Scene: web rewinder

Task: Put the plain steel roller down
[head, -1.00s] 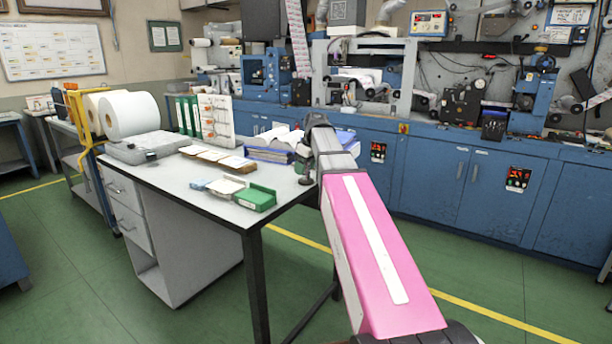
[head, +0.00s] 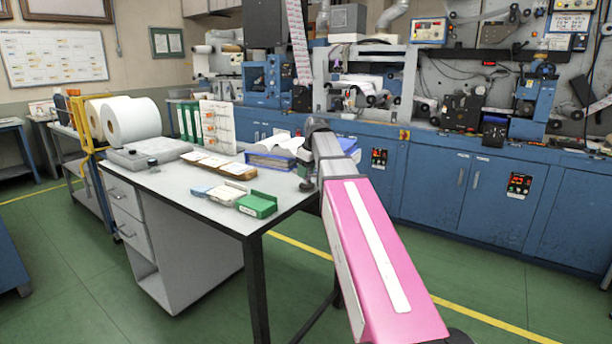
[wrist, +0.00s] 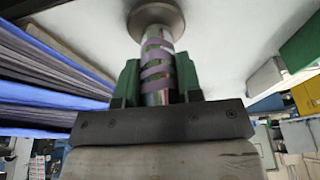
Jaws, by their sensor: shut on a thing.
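My gripper (wrist: 158,85) has green fingers, shut on a shiny steel roller (wrist: 157,58) between them. In the wrist view the roller shows purple-grey bands and ends in a wide round flange (wrist: 156,20) against the pale table top. In the head view the end of my arm is over the right end of the desk (head: 185,182). A small dark piece with a round foot (head: 307,184) shows just below it there, at the table's edge. Whether the flange touches the table I cannot tell.
Blue folders (head: 268,160) lie close left of my gripper, also in the wrist view (wrist: 50,65). Upright binders (head: 187,121) and large white rolls (head: 132,118) stand further left. Blue cabinets (head: 480,190) are behind.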

